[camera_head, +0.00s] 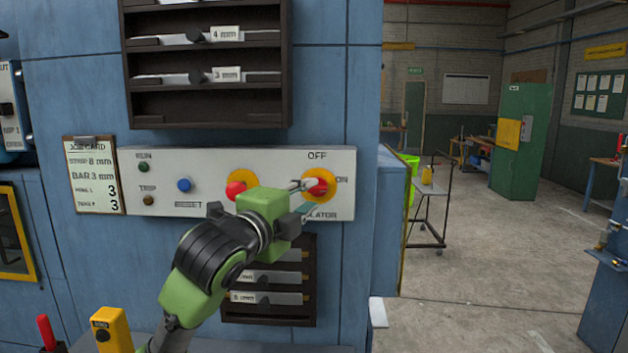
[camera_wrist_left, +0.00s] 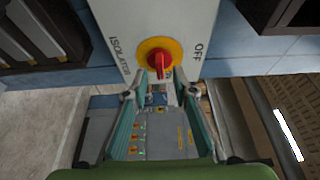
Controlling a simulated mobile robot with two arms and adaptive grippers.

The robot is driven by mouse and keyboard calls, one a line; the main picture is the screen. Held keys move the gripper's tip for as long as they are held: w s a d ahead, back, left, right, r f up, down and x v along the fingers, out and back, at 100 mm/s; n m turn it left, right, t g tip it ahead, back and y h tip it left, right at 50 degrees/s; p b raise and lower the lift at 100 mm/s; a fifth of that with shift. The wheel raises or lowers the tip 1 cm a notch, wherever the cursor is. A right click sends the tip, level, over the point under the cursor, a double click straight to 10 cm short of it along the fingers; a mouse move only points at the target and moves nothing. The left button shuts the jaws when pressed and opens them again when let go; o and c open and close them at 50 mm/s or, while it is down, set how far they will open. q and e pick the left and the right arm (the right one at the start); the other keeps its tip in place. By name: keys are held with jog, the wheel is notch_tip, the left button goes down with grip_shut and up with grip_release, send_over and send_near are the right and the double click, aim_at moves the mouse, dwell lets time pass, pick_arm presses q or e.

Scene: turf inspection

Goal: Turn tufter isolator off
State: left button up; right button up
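The isolator switch (camera_head: 322,185) is a red handle on a round yellow plate at the right end of the white control panel (camera_head: 215,202). OFF is printed above it and ON to its right. In the left wrist view the red handle (camera_wrist_left: 162,66) lies along the OFF-to-ISOLATOR cross direction, level on the panel, towards the ON side. My left gripper (camera_head: 303,194) is at the switch, its two fingers apart. In the wrist view its fingertips (camera_wrist_left: 162,82) are either side of the handle's near end; contact cannot be told. My right gripper is not in view.
On the panel are another red knob on yellow (camera_head: 236,189), partly behind my gripper, a blue button (camera_head: 184,184), and green and brown lamps. Dark racks sit above (camera_head: 207,106) and below (camera_head: 240,306). The floor to the right (camera_head: 470,300) is largely open.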

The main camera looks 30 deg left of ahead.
aim_at(315, 192)
pick_arm(q)
jog(key=w, duration=0.2)
jog(key=w+p, duration=0.1)
jog(key=shift+w+a, duration=0.25)
jog(key=shift+w, duration=0.05)
grip_shut()
